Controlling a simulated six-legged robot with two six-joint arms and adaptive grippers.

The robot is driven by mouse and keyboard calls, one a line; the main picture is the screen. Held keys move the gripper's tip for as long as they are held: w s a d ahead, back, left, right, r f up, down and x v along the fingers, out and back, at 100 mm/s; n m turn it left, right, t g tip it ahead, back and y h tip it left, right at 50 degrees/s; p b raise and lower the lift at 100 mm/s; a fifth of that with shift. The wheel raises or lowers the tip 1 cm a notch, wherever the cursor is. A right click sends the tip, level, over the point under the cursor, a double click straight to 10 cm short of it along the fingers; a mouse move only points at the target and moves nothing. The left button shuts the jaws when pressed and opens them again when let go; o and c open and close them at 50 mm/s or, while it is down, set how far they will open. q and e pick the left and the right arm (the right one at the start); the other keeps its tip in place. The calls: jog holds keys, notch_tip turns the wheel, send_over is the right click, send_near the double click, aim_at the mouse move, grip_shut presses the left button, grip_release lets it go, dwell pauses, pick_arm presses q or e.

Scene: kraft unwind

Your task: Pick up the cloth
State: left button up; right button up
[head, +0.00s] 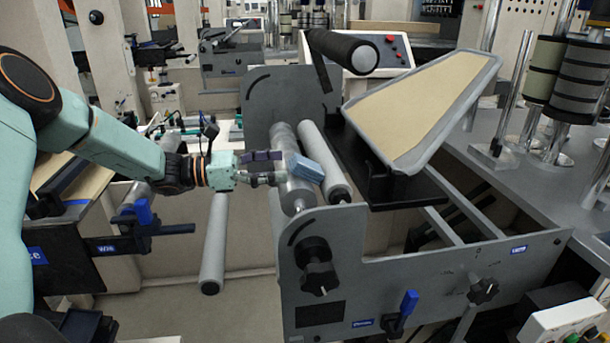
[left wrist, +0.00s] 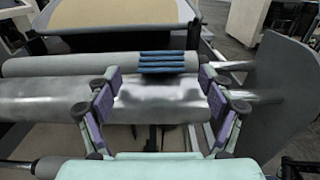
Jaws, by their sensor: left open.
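The cloth (head: 307,169) is a small folded blue bundle lying on the rollers in the head view. In the left wrist view the cloth (left wrist: 168,62) shows as stacked blue folds on the far roller, just beyond the fingertips. My left gripper (head: 277,167) reaches in from the left, with its fingers pointing at the cloth. In the left wrist view the left gripper (left wrist: 162,82) is open, its fingers spread wider than the cloth with only roller surface between them. Whether a fingertip touches the cloth cannot be told. My right gripper is not in view.
The shiny roller (head: 284,138) and the grey roller (head: 323,158) lie side by side between two dark side plates (head: 420,265). A tilted tan-faced panel (head: 425,105) stands right of the rollers. A black-sleeved bar (head: 340,50) hangs above. A loose grey tube (head: 214,245) is below my arm.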

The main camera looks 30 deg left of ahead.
aim_at(290, 163)
pick_arm(q)
jog(key=b+x, duration=0.2)
jog(key=x, duration=0.3)
jog(key=shift+w+d+f+b, duration=0.1)
jog(key=shift+w+d+b, duration=0.05)
jog(key=shift+d+b, duration=0.2)
jog(key=shift+a, duration=0.1)
jog(key=c, duration=1.2)
jog(key=shift+r, duration=0.25)
jog(key=shift+c, duration=0.2)
notch_tip(290, 163, up, 8)
jog(key=shift+r+p, duration=0.25)
jog(key=shift+p, duration=0.5)
jog(key=shift+r, duration=0.6)
